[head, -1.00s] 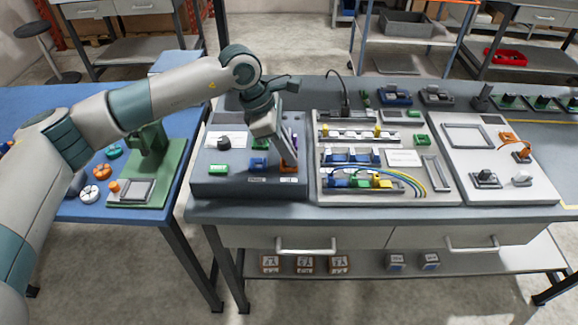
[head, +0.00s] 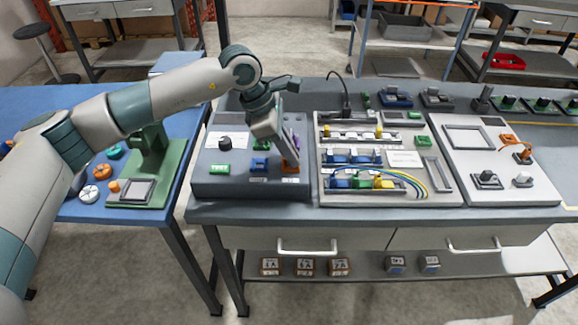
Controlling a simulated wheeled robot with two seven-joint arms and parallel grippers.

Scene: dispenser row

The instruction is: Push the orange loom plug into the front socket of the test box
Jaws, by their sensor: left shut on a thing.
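The test box (head: 218,187) is the dark grey box at the left end of the grey bench, with a black knob, a blue part and a green part on its top. My left gripper (head: 290,162) points down over the box's front right corner. The fingers cover most of the plug and the socket below, so I cannot tell how deep the plug sits. My right gripper is not in view.
A pale panel with coloured connectors and wires (head: 408,187) stands right of the box. A white panel (head: 462,190) with an orange-wired part (head: 524,153) is farther right. A green stand (head: 160,170) is on the blue table at left.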

